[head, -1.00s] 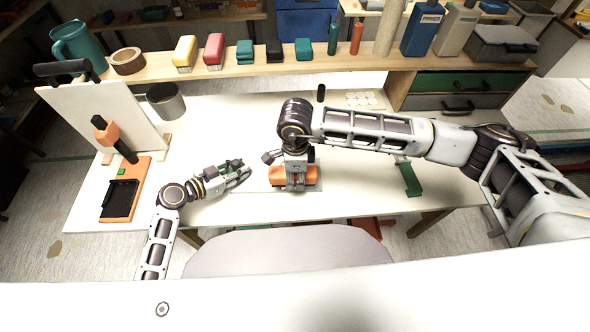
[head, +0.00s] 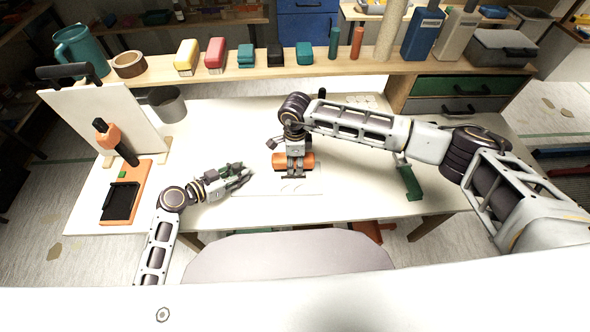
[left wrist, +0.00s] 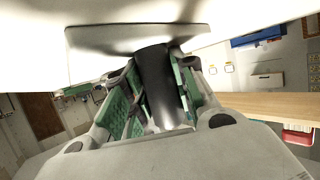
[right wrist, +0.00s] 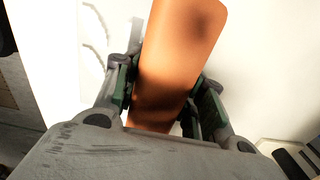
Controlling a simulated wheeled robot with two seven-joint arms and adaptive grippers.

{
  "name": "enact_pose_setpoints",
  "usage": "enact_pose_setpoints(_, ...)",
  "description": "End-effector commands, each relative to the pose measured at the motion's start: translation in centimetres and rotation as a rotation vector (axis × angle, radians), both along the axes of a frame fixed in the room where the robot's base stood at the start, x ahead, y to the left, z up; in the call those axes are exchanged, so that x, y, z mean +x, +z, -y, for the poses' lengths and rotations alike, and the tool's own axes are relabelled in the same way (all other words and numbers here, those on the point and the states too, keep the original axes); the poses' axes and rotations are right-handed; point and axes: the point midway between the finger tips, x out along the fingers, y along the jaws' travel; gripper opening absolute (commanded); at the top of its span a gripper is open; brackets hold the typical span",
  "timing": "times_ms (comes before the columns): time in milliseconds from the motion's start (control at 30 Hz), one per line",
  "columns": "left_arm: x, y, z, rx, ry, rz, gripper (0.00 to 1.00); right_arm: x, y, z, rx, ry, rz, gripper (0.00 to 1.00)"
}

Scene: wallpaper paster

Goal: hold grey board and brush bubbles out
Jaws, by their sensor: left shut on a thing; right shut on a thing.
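My left gripper (head: 240,177) is low over the table's front part. In the left wrist view its green-padded fingers are shut on a dark round handle (left wrist: 158,85), which meets a grey board (left wrist: 110,40). In the head view the pale board (head: 305,188) lies flat, hard to tell from the table, with faint light marks on it, possibly bubbles. My right gripper (head: 294,172) is shut on an orange brush (head: 306,161) over the board's far side. The brush's orange body (right wrist: 178,60) fills the middle of the right wrist view. Its working edge is hidden.
A shelf (head: 270,70) with blocks and bottles runs along the back. The table is clear between.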

Motion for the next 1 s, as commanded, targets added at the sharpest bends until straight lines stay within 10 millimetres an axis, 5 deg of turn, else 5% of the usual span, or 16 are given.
enact_pose_setpoints(467,-0.1,-0.3,0.0,0.002,0.000,-0.005,0.00,2.6,0.0,0.1,0.000,-0.001,0.001,0.07)
enact_pose_setpoints(1000,-0.1,-0.3,0.0,0.002,0.000,-0.005,0.00,-1.1,0.0,0.0,0.000,0.002,-0.001,0.07)
